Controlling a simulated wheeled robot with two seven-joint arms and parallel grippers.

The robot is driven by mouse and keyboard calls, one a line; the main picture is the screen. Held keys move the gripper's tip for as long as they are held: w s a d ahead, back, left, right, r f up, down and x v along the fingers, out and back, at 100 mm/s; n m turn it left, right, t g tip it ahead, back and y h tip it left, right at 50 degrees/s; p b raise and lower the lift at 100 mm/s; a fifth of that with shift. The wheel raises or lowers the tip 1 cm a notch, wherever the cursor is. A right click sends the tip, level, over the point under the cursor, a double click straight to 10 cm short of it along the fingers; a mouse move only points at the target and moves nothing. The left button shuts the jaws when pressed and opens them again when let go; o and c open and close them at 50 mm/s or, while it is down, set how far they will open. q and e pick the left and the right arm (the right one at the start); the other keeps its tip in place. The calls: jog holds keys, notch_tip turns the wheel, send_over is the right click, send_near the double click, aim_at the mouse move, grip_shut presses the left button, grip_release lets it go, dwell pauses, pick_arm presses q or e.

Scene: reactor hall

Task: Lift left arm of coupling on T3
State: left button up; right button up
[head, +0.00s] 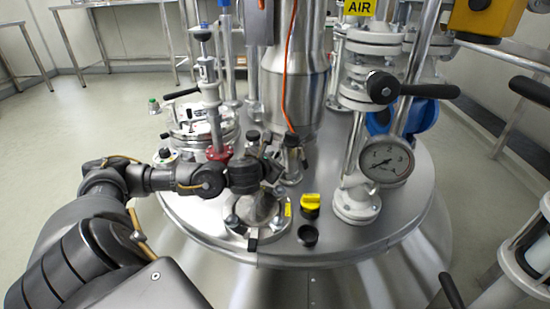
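The steel reactor lid (340,235) fills the middle of the head view. A steel fitting, likely the coupling (258,208), stands on a bolted flange at the lid's front. A small yellow tag (288,210) is at its right and a small black piece (252,245) at its front. My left gripper (272,168) is just above and behind the fitting. Its fingers are small and dark, so I cannot tell whether they are open or touch anything. The coupling's arms do not show clearly, and my gripper partly covers this area. My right gripper is not in view.
A yellow cap (310,201) and a black cap (308,236) sit right of the fitting. A pressure gauge (386,161) and a black-handled valve (384,88) stand further right. A tall steel column (292,85) rises behind. A red-collared pipe (214,125) stands behind my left forearm.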

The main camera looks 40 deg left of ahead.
pick_arm(q)
grip_shut()
